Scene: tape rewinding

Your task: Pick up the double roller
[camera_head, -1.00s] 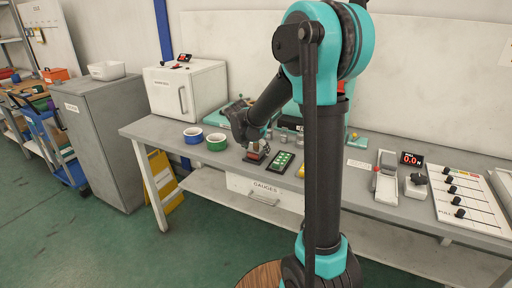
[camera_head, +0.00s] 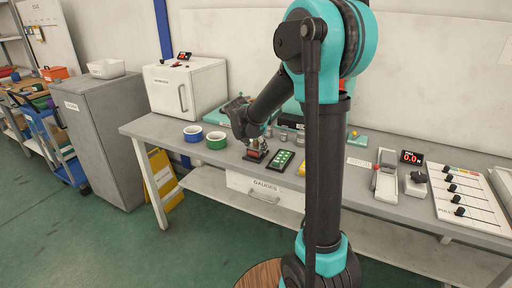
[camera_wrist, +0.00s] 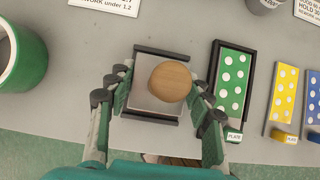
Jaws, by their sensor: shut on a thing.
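The double roller seems to be the block with a round wooden knob (camera_wrist: 170,80) and a grey metal plate under it, in the wrist view. Dark bars of a stand (camera_wrist: 150,118) show along its near and far sides. My gripper (camera_wrist: 160,87) has one finger on each side of it and is shut on it. In the head view my gripper (camera_head: 254,143) points down at the bench over a small reddish part, with the dark stand at its foot. The roller is mostly hidden there, and I cannot tell whether it is clear of the stand.
A green plate board (camera_wrist: 232,85) lies close to the right finger, with yellow (camera_wrist: 284,92) and blue ones beyond. A green tape roll (camera_head: 217,140) and a blue one (camera_head: 193,135) stand to the left. A scale (camera_head: 385,180) stands further right on the bench.

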